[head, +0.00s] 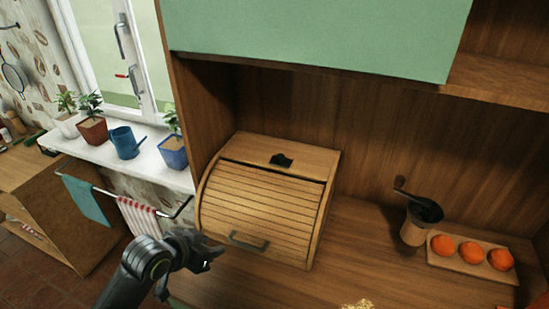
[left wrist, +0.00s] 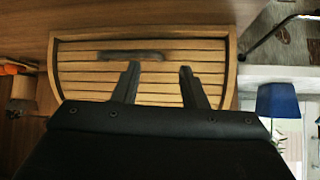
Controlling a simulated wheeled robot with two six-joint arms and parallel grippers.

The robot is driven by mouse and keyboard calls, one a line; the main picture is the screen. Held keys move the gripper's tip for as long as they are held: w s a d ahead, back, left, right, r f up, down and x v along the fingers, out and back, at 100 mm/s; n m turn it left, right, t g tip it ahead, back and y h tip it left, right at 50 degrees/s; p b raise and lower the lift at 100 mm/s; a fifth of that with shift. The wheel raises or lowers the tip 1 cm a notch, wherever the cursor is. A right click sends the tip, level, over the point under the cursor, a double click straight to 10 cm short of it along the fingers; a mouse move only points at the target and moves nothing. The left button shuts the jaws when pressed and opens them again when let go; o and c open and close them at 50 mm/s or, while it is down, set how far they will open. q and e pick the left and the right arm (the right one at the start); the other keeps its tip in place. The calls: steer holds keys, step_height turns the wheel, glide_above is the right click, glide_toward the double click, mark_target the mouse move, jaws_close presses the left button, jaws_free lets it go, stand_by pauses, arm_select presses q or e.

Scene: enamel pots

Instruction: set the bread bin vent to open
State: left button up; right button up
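The wooden roll-top bread bin (head: 255,215) stands on the counter with its slatted front down. A small black vent piece (head: 281,160) sits on its flat top; its setting is too small to read. A dark handle (head: 248,241) is low on the slatted front. My left gripper (head: 208,257) is in front of the bin's lower left, apart from the vent. In the left wrist view, its two fingers (left wrist: 158,70) are spread with nothing between them, facing the bin's slats (left wrist: 95,77) and handle (left wrist: 130,56). My right gripper is not in view.
A grinder (head: 415,225) and a wooden tray (head: 445,264) with three orange fruits stand right of the bin. A green cabinet door (head: 320,35) overhangs it. Counter between bin and grinder is clear.

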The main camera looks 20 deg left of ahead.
arm_select(q)
steer(key=w+d+r+m+t+h, duration=0.1)
steer(key=w+r+t+h, duration=0.1)
steer(key=w+r, duration=0.45)
steer(key=w+r+m+t+h, duration=0.15)
steer(key=w+r, duration=0.25)
steer(key=r, duration=0.6)
steer(key=p, duration=0.3)
glide_toward(279, 155)
steer(key=x, duration=0.7)
steer(key=shift+w+d+f, duration=0.1)
steer(key=shift+w+d, duration=0.15)
jaws_close()
steer(key=shift+a, duration=0.1)
